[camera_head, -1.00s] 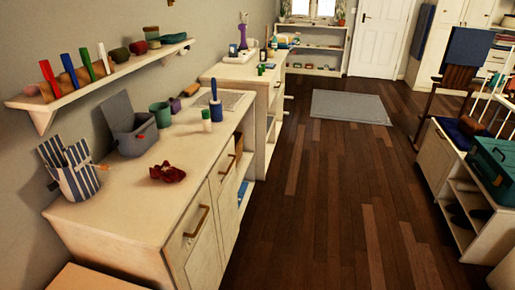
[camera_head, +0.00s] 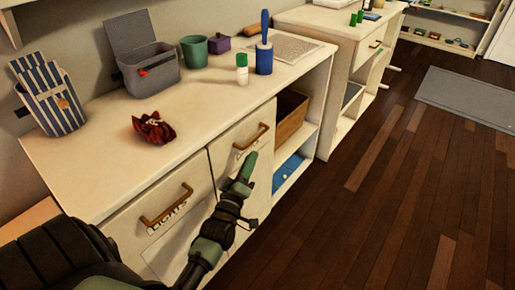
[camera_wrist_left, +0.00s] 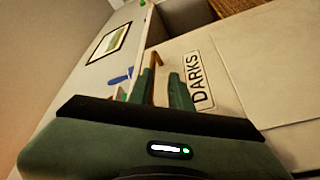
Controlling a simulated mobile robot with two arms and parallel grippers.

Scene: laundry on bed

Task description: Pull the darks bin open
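The darks bin front (camera_head: 228,151) is the cream panel on the right of the cabinet, and it looks closed. Its brass handle (camera_head: 250,139) is near the top. In the left wrist view the DARKS label (camera_wrist_left: 202,80) lies right of my fingers. My left gripper (camera_head: 245,166) is just below and in front of the handle in the head view. In the left wrist view my left gripper (camera_wrist_left: 162,80) has its green fingers apart, with the brass handle (camera_wrist_left: 152,62) around their tips. I cannot tell whether they touch it. My right gripper is not in view.
The lights bin (camera_head: 150,215) with its own handle is to the left. Open shelves (camera_head: 292,170) adjoin on the right. The wooden floor (camera_head: 370,200) is clear.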

